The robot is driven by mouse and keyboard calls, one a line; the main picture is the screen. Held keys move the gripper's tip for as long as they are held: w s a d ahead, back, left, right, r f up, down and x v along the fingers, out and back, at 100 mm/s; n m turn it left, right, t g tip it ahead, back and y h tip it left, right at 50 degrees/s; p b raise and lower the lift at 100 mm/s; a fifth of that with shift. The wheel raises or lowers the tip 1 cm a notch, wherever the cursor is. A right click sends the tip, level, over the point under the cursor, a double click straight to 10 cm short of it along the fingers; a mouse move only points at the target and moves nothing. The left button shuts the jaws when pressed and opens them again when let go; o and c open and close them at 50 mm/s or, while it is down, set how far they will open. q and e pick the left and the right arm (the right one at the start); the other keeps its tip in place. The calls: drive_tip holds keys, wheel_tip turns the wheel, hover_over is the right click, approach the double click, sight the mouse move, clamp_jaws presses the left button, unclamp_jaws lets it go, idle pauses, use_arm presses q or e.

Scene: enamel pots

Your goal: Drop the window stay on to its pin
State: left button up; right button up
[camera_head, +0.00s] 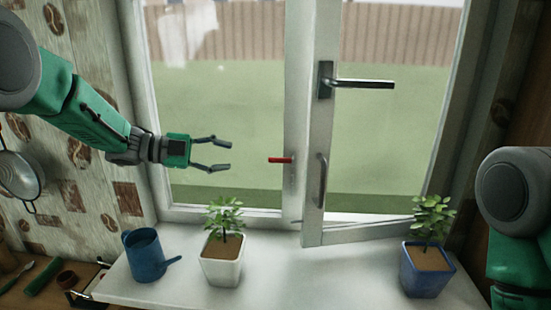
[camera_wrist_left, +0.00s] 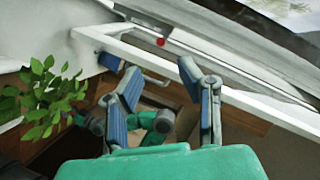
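The right window sash (camera_head: 314,190) stands ajar, its lower corner over the sill. A short red peg or grip (camera_head: 280,160) sticks out from the middle window post; a red spot (camera_wrist_left: 160,42) on a white frame in the left wrist view looks like its end. I cannot tell for sure whether it is the pin or part of the stay. No stay bar shows clearly. My left gripper (camera_head: 227,155) is open and empty, to the left of the red piece and apart from it. Its open fingers show in the left wrist view (camera_wrist_left: 165,82). My right gripper is outside the head view.
A white-potted plant (camera_head: 221,268) and a blue watering can (camera_head: 146,258) stand on the sill (camera_head: 300,285) below my left gripper. A blue-potted plant (camera_head: 427,275) stands at right. A dark lever handle (camera_head: 362,84) and a grey pull handle (camera_head: 322,180) jut from the sash.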

sight(271, 160)
use_arm(q)
drive_tip(key=x, duration=0.4)
drive_tip(key=p+x, duration=0.1)
drive_tip(key=x, duration=0.4)
drive_tip(key=s+x, duration=0.1)
drive_tip(key=x, duration=0.3)
drive_tip(key=shift+w+d+r+p, duration=0.1)
drive_tip(key=shift+d+r+p, duration=0.25)
drive_tip(key=shift+a+f, duration=0.1)
drive_tip(key=shift+w+a+f, duration=0.1)
drive_tip(key=shift+w+a, duration=0.05)
drive_tip(key=shift+a, duration=0.3)
drive_tip(key=shift+d, duration=0.4)
clamp_jaws()
drive_tip(key=shift+d, duration=0.15)
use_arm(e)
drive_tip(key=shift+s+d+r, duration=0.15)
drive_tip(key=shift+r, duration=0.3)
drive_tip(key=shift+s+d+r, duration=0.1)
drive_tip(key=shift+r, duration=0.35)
